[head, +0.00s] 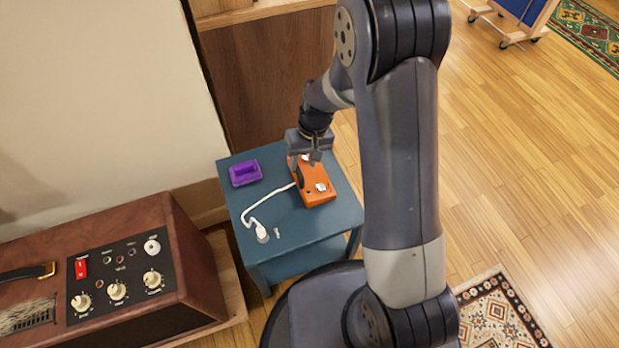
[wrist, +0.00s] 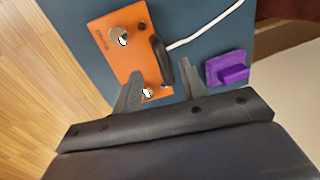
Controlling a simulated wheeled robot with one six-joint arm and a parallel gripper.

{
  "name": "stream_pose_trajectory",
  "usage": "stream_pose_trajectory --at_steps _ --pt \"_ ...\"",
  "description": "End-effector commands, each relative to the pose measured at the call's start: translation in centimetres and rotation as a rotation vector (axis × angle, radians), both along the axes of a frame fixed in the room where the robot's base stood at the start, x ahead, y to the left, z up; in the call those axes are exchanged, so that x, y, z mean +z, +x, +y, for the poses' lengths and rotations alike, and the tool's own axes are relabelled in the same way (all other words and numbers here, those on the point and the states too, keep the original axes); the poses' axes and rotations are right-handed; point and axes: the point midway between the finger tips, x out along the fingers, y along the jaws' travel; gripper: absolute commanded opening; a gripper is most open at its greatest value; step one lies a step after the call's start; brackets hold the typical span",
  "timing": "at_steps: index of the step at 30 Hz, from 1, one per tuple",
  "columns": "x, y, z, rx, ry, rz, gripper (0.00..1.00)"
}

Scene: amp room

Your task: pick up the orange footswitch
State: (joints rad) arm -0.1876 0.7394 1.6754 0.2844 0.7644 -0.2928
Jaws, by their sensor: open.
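The orange footswitch (head: 319,191) lies on the small blue table (head: 291,227). It has silver buttons and a dark raised part on one side. My gripper (head: 307,173) is over its far end in the head view and hides part of it. In the wrist view my gripper (wrist: 160,88) is open. The near end of the footswitch (wrist: 125,58) and its dark side part show between the two fingers. I cannot tell whether the fingers touch it.
A white cable (head: 258,204) runs from the footswitch to a white plug (head: 262,234) on the table. A purple tray-like object (head: 245,173) sits at the table's far left. A brown amplifier (head: 120,270) with knobs stands left of the table. Open wooden floor (head: 520,150) lies right.

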Motion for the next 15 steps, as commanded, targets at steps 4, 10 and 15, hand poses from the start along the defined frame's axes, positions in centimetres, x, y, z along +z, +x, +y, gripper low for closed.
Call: stream_pose_trajectory --at_steps 4,10,15 --pt "-1.3 0.0 0.3 0.0 0.0 0.0 0.4" --pt "-3.8 0.1 1.1 0.0 0.0 0.001 0.4" --pt "-5.8 0.1 1.6 0.0 0.0 0.0 0.4"
